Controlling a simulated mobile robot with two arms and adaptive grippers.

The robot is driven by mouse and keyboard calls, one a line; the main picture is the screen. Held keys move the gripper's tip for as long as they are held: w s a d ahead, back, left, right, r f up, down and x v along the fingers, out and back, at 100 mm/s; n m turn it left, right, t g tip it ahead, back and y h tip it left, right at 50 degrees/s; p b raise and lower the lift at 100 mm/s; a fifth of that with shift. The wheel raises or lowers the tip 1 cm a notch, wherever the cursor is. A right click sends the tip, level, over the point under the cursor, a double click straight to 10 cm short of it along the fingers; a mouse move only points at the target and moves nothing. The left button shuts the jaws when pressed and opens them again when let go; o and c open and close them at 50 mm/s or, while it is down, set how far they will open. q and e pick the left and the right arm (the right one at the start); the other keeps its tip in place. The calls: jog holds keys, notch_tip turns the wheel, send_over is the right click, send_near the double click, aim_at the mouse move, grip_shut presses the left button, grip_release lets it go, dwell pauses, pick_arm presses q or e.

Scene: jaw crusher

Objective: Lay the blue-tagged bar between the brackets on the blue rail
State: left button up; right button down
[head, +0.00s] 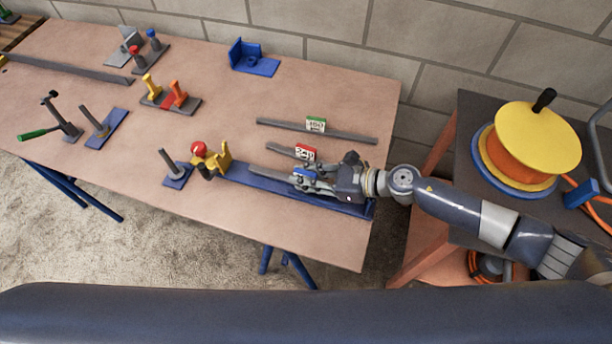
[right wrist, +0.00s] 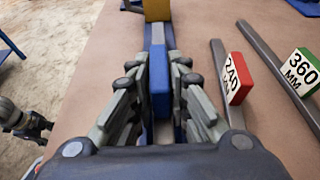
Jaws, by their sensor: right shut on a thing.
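The blue rail (head: 270,183) lies near the table's front edge. A yellow bracket (head: 217,160) stands at its left end; the right end is partly hidden by my wrist. My right gripper (head: 303,178) is shut on the blue-tagged bar (head: 262,172) at its blue tag (head: 304,173). The bar runs lengthwise over the rail; I cannot tell if it touches. In the right wrist view the blue tag (right wrist: 160,84) sits between the fingers, and the bar points toward the yellow bracket (right wrist: 157,10).
Behind the rail lie a red-tagged bar (head: 284,150) and a green-tagged bar (head: 350,135). A red knob (head: 199,148) is by the bracket, with a post on a blue base (head: 178,176) to its left. A cable reel (head: 520,145) stands on the right-hand table.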

pick_arm(q)
jog(key=shift+f+b, duration=1.15)
dwell(6.8)
